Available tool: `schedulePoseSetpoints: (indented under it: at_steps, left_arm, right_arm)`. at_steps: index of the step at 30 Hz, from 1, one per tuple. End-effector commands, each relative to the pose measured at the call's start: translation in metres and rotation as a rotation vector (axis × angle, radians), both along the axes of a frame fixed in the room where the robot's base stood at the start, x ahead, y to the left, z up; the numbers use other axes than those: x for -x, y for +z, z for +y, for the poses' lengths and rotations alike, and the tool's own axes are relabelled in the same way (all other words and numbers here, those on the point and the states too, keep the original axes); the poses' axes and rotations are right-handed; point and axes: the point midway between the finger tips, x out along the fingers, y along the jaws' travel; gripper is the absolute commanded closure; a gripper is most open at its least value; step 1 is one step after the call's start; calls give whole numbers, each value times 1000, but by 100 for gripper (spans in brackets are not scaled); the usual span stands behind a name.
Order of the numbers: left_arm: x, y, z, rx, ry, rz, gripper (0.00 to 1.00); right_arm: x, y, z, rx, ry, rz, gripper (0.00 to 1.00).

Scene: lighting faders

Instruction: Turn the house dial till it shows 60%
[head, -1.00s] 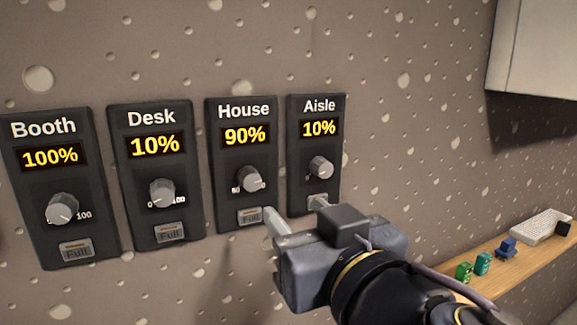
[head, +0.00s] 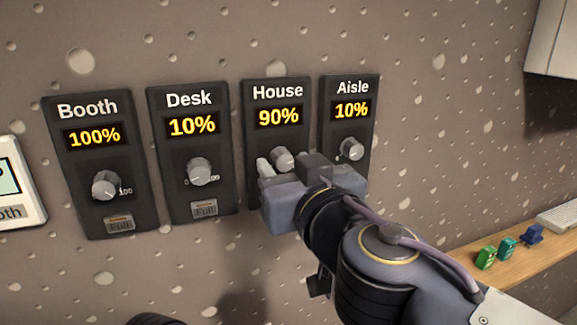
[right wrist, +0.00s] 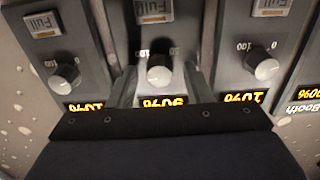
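The house panel (head: 251,130) is dark, with a yellow 90% on its display (head: 278,117). Its grey round dial (head: 283,157) sits below and is partly covered by my right gripper (head: 288,168). In the right wrist view, which is upside down, the house dial (right wrist: 160,70) lies between the two fingers of my right gripper (right wrist: 160,88). The fingers are apart, with a gap on each side of the dial. Whether the fingertips reach the dial's depth is hard to tell. The house Full button is hidden in the head view. My left gripper is not in view.
The aisle panel (head: 365,135) at 10% is close on the right. The desk panel (head: 175,150), at 10%, and the booth panel (head: 75,175), at 100%, are on the left. A wooden shelf (head: 470,262) with small coloured items is at the right.

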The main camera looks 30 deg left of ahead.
Motion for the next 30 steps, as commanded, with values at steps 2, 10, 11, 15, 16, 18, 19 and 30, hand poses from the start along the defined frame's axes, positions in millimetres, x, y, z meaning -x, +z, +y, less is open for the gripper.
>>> schedulePoseSetpoints:
  at_steps: [2, 10, 11, 15, 16, 18, 19, 30]
  left_arm:
    - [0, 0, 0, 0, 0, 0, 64]
    - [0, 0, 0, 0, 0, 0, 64]
    - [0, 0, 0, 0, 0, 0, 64]
    - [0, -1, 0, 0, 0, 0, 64]
    - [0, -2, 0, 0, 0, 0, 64]
    - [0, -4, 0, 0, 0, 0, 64]
    - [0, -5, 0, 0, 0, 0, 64]
    - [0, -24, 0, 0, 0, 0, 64]
  right_arm:
    - [0, 0, 0, 0, 0, 0, 66]
    - [0, 0, 0, 0, 0, 0, 97]
    - [0, 0, 0, 1, 0, -1, 97]
    - [0, -1, 0, 8, 0, -9, 97]
    - [0, -1, 0, 12, 1, -14, 97]
    - [0, -1, 0, 24, 1, -30, 97]
    - [0, -1, 0, 32, 1, -39, 97]
    - [0, -3, -1, 203, 0, -238, 97]
